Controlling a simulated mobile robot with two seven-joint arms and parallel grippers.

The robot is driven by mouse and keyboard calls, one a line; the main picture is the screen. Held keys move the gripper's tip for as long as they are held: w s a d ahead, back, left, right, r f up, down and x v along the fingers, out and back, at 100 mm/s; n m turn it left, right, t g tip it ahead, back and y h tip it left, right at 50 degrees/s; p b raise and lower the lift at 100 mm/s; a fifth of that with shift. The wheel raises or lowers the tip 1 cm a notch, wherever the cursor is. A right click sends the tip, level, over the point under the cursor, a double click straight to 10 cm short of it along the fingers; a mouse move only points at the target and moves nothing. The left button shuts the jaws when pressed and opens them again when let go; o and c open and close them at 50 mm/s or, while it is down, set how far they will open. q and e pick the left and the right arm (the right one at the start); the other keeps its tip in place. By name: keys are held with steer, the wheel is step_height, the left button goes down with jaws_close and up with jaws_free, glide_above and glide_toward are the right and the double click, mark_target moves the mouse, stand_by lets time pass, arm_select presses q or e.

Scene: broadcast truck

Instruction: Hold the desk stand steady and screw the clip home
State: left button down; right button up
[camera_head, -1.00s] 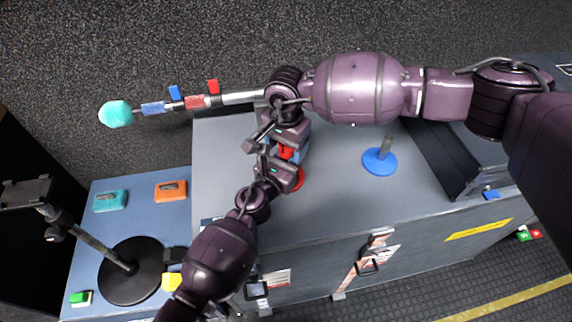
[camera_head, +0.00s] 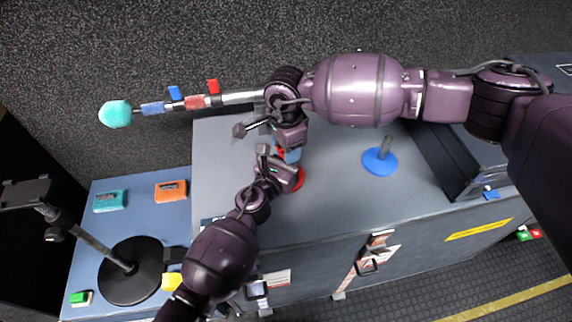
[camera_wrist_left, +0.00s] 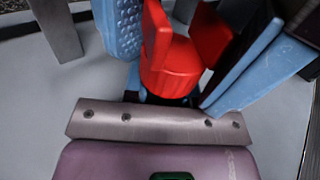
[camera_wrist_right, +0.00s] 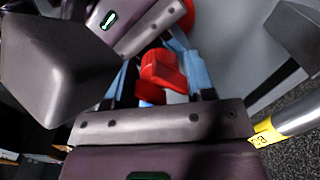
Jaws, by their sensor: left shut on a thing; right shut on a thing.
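The desk stand's round red base (camera_head: 299,180) shows on the grey top in the head view, partly hidden by my left gripper; its rod is mostly hidden. My left gripper (camera_head: 289,160) is shut low, at the stand. The red clip (camera_head: 281,153) sits above, between the grippers, largely covered. In the left wrist view the clip (camera_wrist_left: 172,70) shows its two upright prongs. My right gripper (camera_head: 286,148) is shut on the clip from the far side; in the right wrist view the clip (camera_wrist_right: 162,70) lies between its blue fingers. I cannot tell how deep the clip's thread sits.
A second stand with a blue base (camera_head: 380,161) stands to the right. A boom pole with a teal tip (camera_head: 116,114) lies beyond the back edge. A lower blue surface at left holds a teal box (camera_head: 110,201), an orange box (camera_head: 171,191) and a black round base (camera_head: 132,278).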

steer(key=shift+m, duration=0.3)
steer(key=o, duration=1)
steer(key=shift+r, duration=2.3)
steer(key=shift+c, duration=0.4)
step_height(320, 180, up, 4)
steer(key=n, duration=0.6)
steer(key=shift+f, duration=0.25)
